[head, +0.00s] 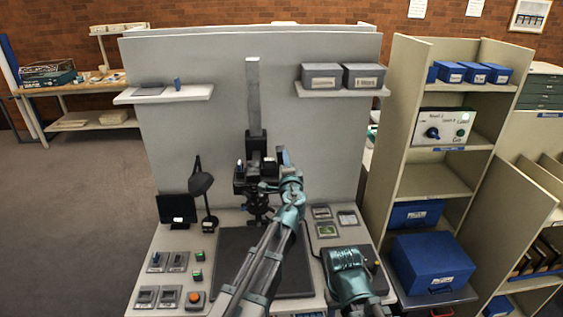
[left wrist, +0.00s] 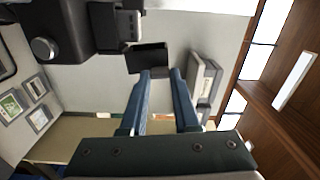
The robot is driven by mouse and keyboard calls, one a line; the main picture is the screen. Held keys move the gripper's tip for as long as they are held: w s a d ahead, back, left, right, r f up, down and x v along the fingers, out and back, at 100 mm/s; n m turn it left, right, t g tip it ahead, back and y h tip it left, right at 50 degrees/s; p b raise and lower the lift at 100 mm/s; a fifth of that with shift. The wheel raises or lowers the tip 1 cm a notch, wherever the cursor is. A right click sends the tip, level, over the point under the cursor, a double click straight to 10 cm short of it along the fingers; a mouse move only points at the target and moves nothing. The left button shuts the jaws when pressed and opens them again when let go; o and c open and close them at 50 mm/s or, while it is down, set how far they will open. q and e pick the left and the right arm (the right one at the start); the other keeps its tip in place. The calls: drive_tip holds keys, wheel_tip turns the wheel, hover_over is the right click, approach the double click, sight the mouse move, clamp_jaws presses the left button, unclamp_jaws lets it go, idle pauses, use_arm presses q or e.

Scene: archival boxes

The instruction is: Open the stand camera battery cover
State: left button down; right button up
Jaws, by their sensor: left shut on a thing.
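The stand camera (head: 256,172) is a black body on an upright grey column in front of the pale partition. In the left wrist view its dark body (left wrist: 60,30) fills the upper left, with a round knob beside it. My left gripper (head: 286,162) is at the camera's right side. In the left wrist view its blue fingertips (left wrist: 161,73) are at a small black flap, the battery cover (left wrist: 148,56), and are shut on it. The flap stands out beside the camera; its hinge is not clear. My right gripper is not in view, only part of its arm.
A dark mat (head: 250,245) lies under the camera on the bench. A black lamp (head: 200,184), a small monitor (head: 177,208) and several switches stand left. Framed cards (head: 327,230) lie right. Grey boxes (head: 322,76) sit on a shelf above.

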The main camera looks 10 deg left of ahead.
use_arm(q)
drive_tip(key=shift+w+d+f+m+b, duration=0.1)
drive_tip(key=shift+d+f+m+b, duration=0.3)
drive_tip(key=shift+m, duration=0.6)
drive_tip(key=shift+w+d+f+m+b, duration=0.15)
drive_tip(key=shift+d+m, duration=0.3)
drive_tip(key=shift+m, duration=0.55)
drive_tip(key=c, duration=0.6)
unclamp_jaws()
drive_tip(key=shift+c, duration=0.2)
drive_tip(key=v, duration=1.4)
drive_tip(key=shift+a, duration=0.1)
